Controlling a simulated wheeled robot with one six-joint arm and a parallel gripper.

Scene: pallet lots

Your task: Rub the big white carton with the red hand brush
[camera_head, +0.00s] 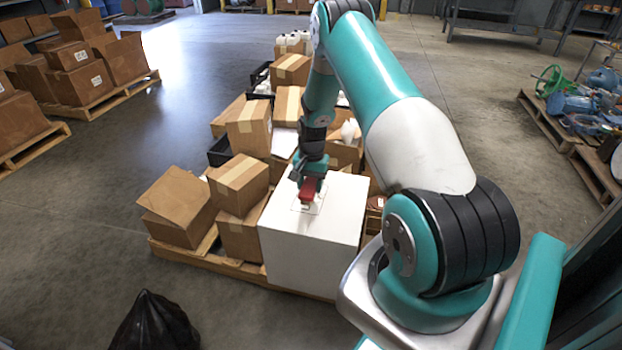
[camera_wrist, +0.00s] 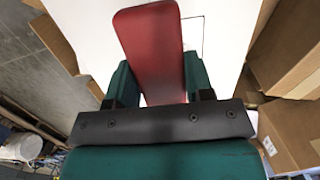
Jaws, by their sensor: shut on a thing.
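The big white carton (camera_head: 312,246) stands at the front right of a loaded pallet, and its white top (camera_wrist: 218,50) fills the upper part of the wrist view. My gripper (camera_head: 309,184) is above that top, shut on the red hand brush (camera_head: 308,190). In the wrist view the red brush (camera_wrist: 150,45) sits between the two green fingers of my gripper (camera_wrist: 152,84). The brush is at or just over the carton's top, inside a thin outlined square. Its bristle side is mostly hidden, so I cannot tell whether it touches.
Brown cartons (camera_head: 238,185) crowd the pallet (camera_head: 215,262) left of and behind the white carton. A black bag (camera_head: 155,322) lies on the floor at the front left. Other loaded pallets stand at the left (camera_head: 105,98) and right (camera_head: 548,120). Open floor lies between them.

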